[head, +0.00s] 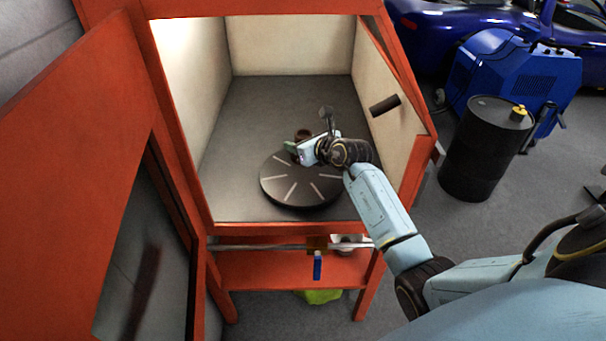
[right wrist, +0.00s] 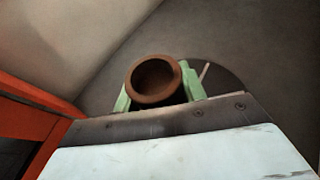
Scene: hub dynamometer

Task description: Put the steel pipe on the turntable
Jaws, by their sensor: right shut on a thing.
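The steel pipe, a short brown hollow tube (right wrist: 155,80), stands between the green fingers of my right gripper (right wrist: 157,93) in the right wrist view, its open end facing the camera. In the head view only a small brown part of the pipe (head: 303,134) shows behind the gripper (head: 294,147). The turntable, a dark disc with pale radial marks (head: 290,188), lies on the cabinet floor. The right gripper is shut on the pipe near the disc's far edge. Whether the pipe touches the disc is hidden. My left gripper is out of view.
The orange cabinet (head: 220,268) has its door (head: 75,120) open on the left. My right arm enters through the front, close to the right wall with a dark cylindrical fitting (head: 384,105). Grey floor (head: 270,95) behind the disc is clear. A black drum (head: 480,160) stands outside right.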

